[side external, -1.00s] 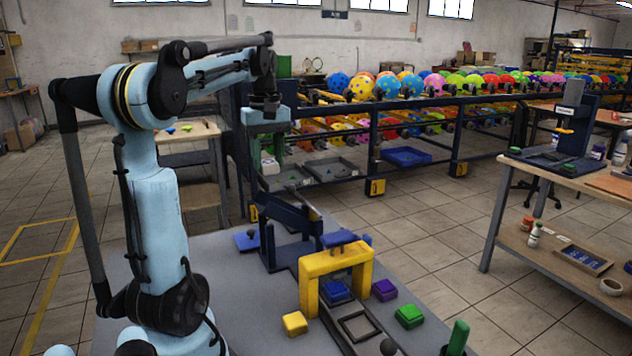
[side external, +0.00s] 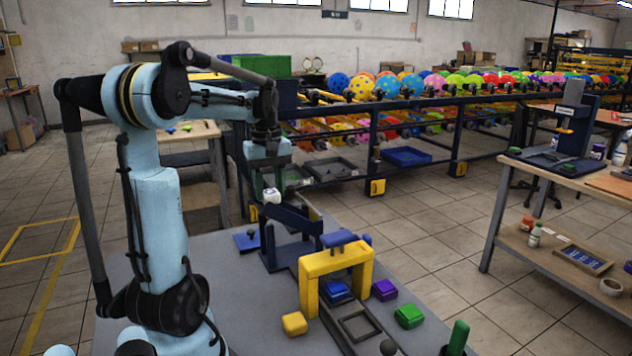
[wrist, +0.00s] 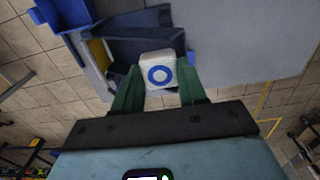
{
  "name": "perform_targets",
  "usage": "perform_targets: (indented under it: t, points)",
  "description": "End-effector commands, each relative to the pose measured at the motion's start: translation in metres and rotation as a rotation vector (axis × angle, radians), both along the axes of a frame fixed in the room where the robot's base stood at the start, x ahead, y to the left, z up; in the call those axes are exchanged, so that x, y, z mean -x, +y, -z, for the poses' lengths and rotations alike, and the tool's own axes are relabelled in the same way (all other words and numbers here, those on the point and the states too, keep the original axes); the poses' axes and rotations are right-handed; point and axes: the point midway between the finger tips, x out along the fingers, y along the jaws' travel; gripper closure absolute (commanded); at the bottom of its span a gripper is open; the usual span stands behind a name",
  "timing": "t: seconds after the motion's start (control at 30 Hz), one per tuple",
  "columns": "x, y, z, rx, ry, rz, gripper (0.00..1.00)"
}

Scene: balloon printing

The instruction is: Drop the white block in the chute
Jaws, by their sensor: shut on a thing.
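My gripper (side external: 270,190) is shut on the white block (side external: 272,196) and holds it in the air over the far end of the table. In the wrist view the block (wrist: 158,70) sits between the green fingers and shows a blue ring on its face. The dark blue chute (side external: 293,216) slopes on a stand close below and to the right of the block. In the wrist view the chute (wrist: 140,32) lies just beyond the block, which overlaps part of it. I cannot tell whether the block touches the chute.
A yellow arch (side external: 336,262) stands over a dark track with a blue block (side external: 336,291) under it. Yellow (side external: 294,324), purple (side external: 384,290) and green (side external: 409,316) blocks lie beside the track. A blue plate with a knob (side external: 247,241) lies left of the chute stand.

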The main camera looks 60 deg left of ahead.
Motion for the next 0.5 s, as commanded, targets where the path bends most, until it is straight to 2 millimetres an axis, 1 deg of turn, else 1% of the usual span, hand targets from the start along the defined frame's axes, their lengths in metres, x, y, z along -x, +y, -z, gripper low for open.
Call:
perform_targets:
  t: [0.13,0.4,0.43,0.5]
  points:
    - [0.0,-0.0001,0.0039,0.0,0.0,0.0,0.8]
    - [0.0001,-0.0001,0.0043,0.0,0.0,0.0,0.8]
    - [0.0001,-0.0001,0.0043,0.0,0.0,0.0,0.57]
    - [0.0001,-0.0001,0.0043,0.0,0.0,0.0,0.46]
